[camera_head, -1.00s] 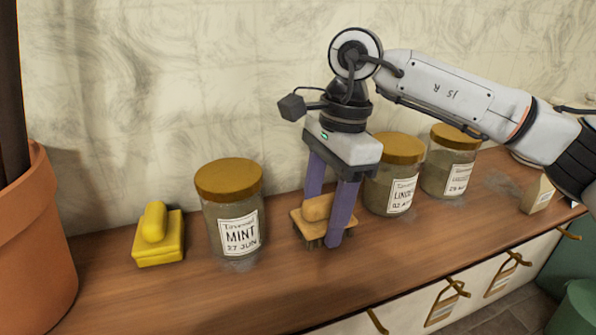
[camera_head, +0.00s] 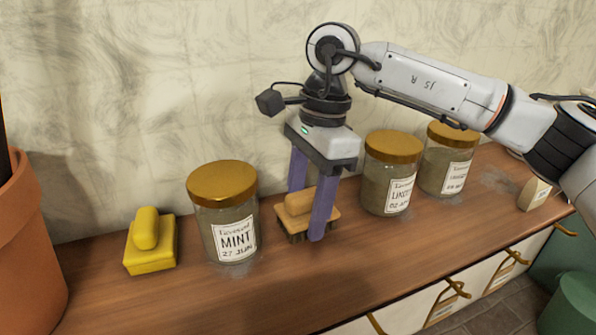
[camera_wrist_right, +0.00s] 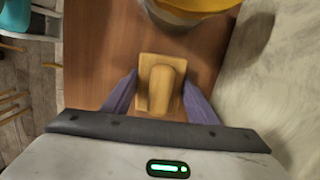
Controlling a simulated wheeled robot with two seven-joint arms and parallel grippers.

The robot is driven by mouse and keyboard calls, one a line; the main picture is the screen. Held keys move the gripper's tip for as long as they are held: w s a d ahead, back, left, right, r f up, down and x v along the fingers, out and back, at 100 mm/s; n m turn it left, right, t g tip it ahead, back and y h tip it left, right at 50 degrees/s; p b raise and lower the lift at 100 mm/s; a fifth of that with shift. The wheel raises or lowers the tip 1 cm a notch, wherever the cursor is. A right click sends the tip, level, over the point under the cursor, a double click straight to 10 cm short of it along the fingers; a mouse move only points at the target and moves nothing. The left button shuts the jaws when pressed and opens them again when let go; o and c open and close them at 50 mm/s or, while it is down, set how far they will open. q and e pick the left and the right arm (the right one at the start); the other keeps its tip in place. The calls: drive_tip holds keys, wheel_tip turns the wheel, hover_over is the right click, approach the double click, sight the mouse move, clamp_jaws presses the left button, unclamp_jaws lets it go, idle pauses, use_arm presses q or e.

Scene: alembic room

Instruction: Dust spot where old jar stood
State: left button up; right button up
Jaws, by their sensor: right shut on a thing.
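My right gripper (camera_head: 307,214) is shut on a wooden brush (camera_head: 296,204) with dark bristles, one purple finger on each side of its rounded handle. The brush is upright between the mint jar (camera_head: 222,212) and the jar to its right (camera_head: 390,173); I cannot tell if its bristles touch the wooden counter (camera_head: 285,290). In the right wrist view the brush (camera_wrist_right: 160,84) sits between the fingers. A pale dust patch (camera_head: 495,181) lies on the counter right of the jars. Fainter dust shows at the jar bases. Any dust under the brush is hidden. My left gripper is out of view.
A yellow brush-like block (camera_head: 150,243) stands left of the mint jar, beside a terracotta pot (camera_head: 32,255). Another gold-lidded jar (camera_head: 447,160) and a small tan box (camera_head: 534,193) stand to the right. The wall (camera_head: 150,80) rises behind. The counter front is clear.

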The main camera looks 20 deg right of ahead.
sight(290, 196)
drive_tip(key=shift+w+d, duration=0.2)
drive_tip(key=shift+d, duration=2.55)
drive_tip(key=shift+a, duration=0.4)
drive_tip(key=shift+s+a, duration=0.2)
drive_tip(key=shift+a, duration=3.3)
drive_tip(key=shift+a+r+p, duration=0.2)
drive_tip(key=shift+r+p, duration=0.05)
drive_tip(key=shift+p, duration=0.2)
wheel_tip(290, 196, up, 2)
drive_tip(key=shift+r+p, duration=0.2)
drive_tip(key=shift+p, duration=0.35)
wheel_tip(290, 196, up, 3)
drive_tip(key=shift+r+p, duration=0.1)
drive_tip(key=shift+p, duration=0.9)
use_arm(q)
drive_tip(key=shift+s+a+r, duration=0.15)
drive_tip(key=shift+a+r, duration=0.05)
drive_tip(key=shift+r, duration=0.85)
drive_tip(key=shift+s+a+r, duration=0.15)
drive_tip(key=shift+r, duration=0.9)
use_arm(e)
drive_tip(key=shift+r, duration=1)
